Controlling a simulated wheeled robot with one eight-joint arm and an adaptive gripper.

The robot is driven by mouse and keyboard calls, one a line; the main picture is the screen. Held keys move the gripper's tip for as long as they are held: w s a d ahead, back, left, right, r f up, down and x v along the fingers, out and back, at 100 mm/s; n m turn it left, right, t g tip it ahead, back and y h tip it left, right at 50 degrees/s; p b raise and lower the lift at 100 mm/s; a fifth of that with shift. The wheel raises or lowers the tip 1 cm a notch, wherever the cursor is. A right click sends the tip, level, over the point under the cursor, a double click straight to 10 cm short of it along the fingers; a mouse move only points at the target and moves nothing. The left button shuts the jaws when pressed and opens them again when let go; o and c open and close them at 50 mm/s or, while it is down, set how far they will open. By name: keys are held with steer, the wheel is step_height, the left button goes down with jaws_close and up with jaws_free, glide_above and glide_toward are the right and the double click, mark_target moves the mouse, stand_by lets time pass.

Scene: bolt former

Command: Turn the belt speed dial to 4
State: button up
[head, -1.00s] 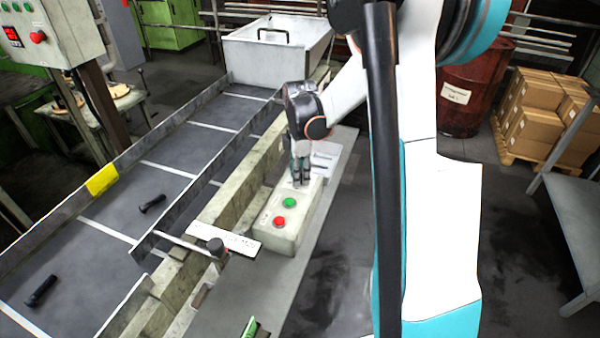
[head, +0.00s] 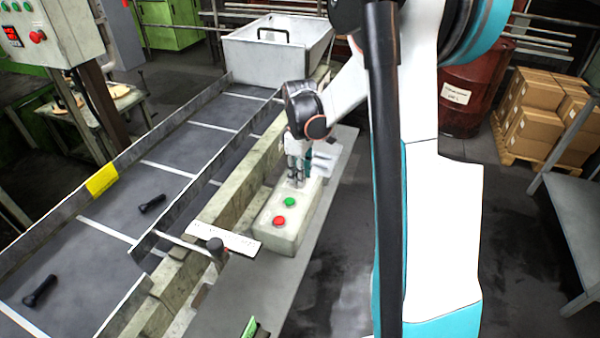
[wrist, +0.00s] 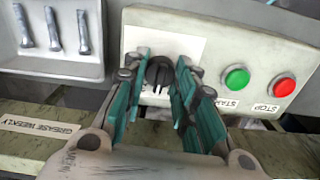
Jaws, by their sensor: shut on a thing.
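The belt speed dial (wrist: 159,71) is a dark round knob on the pale control box (head: 292,238). In the wrist view it sits between the two teal-padded fingers of my gripper (wrist: 160,82), which is shut on it. In the head view my gripper (head: 296,180) points down at the far end of the box, and its fingers hide the dial. The pale plate around the dial (wrist: 186,46) shows no readable numbers, so I cannot tell the setting.
A green start button (wrist: 237,77) and a red stop button (wrist: 284,87) are beside the dial on the same box. The belt (head: 115,200) carries dark bolts (head: 152,204) to the left. A small lever (head: 215,246) stands near the box's front.

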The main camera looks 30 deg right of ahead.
steer(key=m, duration=0.4)
steer(key=shift+m, duration=0.3)
steer(key=m, duration=0.3)
steer(key=shift+m, duration=0.4)
steer(key=m, duration=0.8)
steer(key=shift+m, duration=0.3)
steer(key=o, duration=1.1)
steer(key=shift+r, duration=0.1)
